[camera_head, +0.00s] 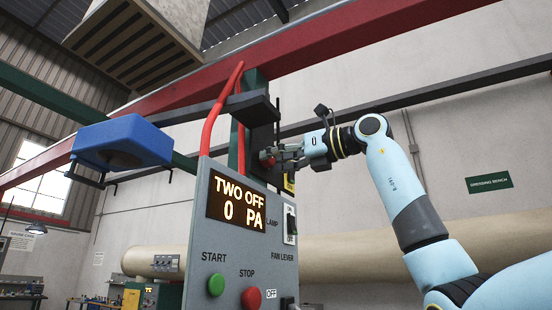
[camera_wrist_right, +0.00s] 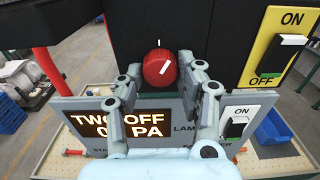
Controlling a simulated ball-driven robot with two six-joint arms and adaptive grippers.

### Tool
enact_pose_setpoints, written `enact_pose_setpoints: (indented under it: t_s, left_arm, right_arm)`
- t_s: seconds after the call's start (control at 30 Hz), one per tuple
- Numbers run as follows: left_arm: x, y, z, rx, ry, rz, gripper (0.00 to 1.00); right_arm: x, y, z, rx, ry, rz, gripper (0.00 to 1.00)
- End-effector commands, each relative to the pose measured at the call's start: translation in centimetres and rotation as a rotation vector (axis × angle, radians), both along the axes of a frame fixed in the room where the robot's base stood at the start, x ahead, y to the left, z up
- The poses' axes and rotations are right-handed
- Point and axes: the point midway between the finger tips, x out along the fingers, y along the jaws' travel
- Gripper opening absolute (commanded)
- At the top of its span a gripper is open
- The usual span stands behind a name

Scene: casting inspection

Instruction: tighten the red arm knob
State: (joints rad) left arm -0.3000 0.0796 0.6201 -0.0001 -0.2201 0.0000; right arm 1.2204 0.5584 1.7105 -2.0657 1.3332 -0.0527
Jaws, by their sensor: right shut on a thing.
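The red arm knob (camera_wrist_right: 156,66) sits on a dark upright face in the right wrist view. It bears a white line tilted to the upper right, and a short white tick stands on the face just above it. My right gripper (camera_wrist_right: 164,76) has a finger on each side of the knob and is shut on it. My left gripper is in neither view.
Below stands a grey control box (camera_head: 215,240) reading "TWO OFF 0 PA", with a green START button (camera_head: 216,284) and a red STOP button (camera_head: 251,297). A yellow ON switch plate (camera_wrist_right: 262,72) is right of the knob. A blue hood (camera_head: 122,140) hangs at the left.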

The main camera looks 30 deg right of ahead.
Motion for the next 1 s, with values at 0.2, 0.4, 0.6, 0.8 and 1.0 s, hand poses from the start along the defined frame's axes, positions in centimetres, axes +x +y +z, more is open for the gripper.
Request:
enact_pose_setpoints:
  t_s: [0.2,0.4,0.6,0.8,1.0]
  left_arm:
    - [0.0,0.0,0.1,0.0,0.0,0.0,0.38]
    - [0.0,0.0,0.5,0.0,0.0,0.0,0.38]
    - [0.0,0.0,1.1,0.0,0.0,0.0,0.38]
    - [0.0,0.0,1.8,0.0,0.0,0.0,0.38]
    - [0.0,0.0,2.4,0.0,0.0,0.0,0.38]
  right_arm:
    - [0.0,0.0,0.1,0.014,0.007,-0.001,0.05]
    - [0.0,0.0,0.1,0.081,0.046,-0.001,0.05]
    - [0.0,0.0,0.2,0.21,0.119,-0.002,0.05]
    - [0.0,0.0,0.3,0.372,0.213,-0.001,0.05]
    - [0.0,0.0,0.2,0.538,0.308,-0.003,0.05]
